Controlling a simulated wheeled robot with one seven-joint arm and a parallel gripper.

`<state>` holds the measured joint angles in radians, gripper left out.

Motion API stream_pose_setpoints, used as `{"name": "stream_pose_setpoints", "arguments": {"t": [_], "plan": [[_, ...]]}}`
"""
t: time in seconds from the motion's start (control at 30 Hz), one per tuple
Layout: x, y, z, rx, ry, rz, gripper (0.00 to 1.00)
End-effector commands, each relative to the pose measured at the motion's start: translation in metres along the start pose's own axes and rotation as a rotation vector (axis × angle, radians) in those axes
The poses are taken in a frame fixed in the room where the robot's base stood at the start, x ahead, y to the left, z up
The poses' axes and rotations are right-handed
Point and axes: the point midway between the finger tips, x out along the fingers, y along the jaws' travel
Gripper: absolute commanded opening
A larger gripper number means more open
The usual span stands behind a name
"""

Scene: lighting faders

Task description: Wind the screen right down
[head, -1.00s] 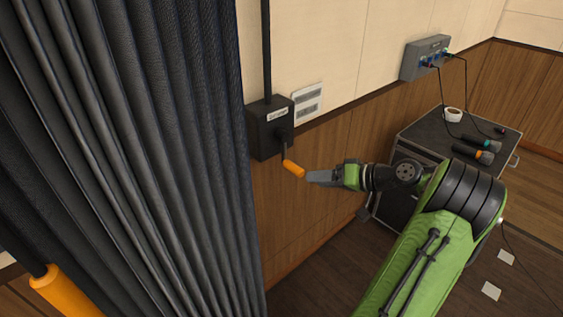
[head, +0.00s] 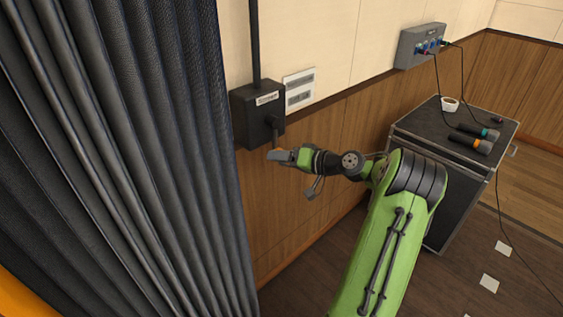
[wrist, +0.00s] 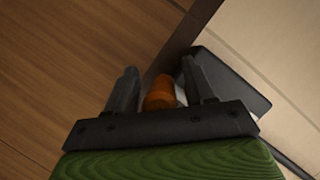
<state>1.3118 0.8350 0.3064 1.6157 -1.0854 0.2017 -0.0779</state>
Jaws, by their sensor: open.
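The winder box (head: 257,113) is a black box on the wall in the head view, with a label and a black conduit going up from it. Its crank arm (head: 275,135) points down. The crank's orange grip is hidden behind my gripper (head: 280,156) in the head view. In the wrist view the orange grip (wrist: 161,93) stands between the two open fingers of my gripper (wrist: 160,90), apparently without being clamped. The dark winder box (wrist: 232,78) is behind the right finger there. No screen can be made out.
A black pleated curtain (head: 130,160) fills the left side. A white wall plate (head: 299,89) is right of the winder box. A grey socket box (head: 420,45) hangs further right above a black case (head: 455,130) bearing microphones and a cup. Open floor lies at the lower right.

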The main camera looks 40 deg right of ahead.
Motion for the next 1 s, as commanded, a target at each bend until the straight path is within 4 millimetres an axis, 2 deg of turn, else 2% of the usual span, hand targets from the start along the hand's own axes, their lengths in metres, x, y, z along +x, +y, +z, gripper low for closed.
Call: {"name": "stream_pose_setpoints", "arguments": {"t": [0.27, 0.6, 0.63, 1.0], "plan": [[0.0037, -0.0003, -0.0005, 0.000, 0.001, 0.000, 0.53], [0.0033, -0.0002, -0.0003, 0.001, 0.000, 0.000, 0.03], [0.0033, -0.0002, -0.0003, 0.001, 0.000, 0.000, 0.00], [0.0018, 0.0013, -0.0028, 0.021, 0.000, -0.007, 0.00]]}}
